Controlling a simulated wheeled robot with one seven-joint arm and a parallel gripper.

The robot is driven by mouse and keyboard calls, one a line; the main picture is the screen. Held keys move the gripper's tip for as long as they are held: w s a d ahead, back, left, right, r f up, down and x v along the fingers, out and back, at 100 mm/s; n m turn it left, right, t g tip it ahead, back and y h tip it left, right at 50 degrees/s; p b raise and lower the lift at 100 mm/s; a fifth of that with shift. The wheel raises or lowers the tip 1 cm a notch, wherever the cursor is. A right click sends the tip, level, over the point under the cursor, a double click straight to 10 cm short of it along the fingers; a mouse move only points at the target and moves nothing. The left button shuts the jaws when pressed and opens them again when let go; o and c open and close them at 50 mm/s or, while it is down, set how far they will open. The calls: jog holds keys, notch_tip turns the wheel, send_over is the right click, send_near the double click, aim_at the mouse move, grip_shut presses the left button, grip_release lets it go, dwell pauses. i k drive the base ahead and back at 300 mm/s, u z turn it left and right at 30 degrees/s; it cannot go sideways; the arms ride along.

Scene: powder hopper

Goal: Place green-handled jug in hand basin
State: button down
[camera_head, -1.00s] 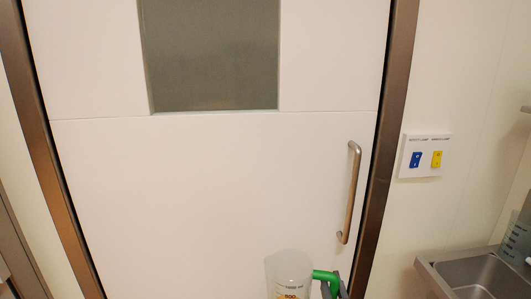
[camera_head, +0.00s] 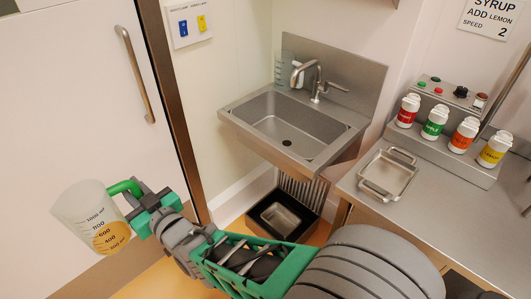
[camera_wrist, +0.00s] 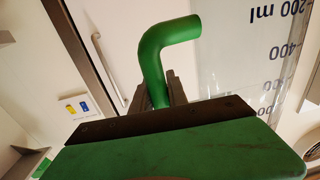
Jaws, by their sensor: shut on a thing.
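The steel hand basin (camera_head: 250,115) is mounted on the wall at the upper middle, right of and apart from the jug. Its bowl looks empty, with a dark drain.
A tap (camera_head: 318,80) stands at the basin's back. Another clear marked vessel (camera_head: 287,68) is at its back left corner. A dark bin (camera_head: 257,224) sits below. Right of it, a steel counter (camera_head: 450,220) carries a tray (camera_head: 388,174) and several labelled bottles (camera_head: 437,119).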

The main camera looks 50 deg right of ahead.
aim_at(293, 144)
jog(key=z, duration=0.05)
jog(key=k, duration=0.9)
jog(key=z, duration=0.7)
jog(key=k, duration=0.35)
jog(key=z, duration=0.2)
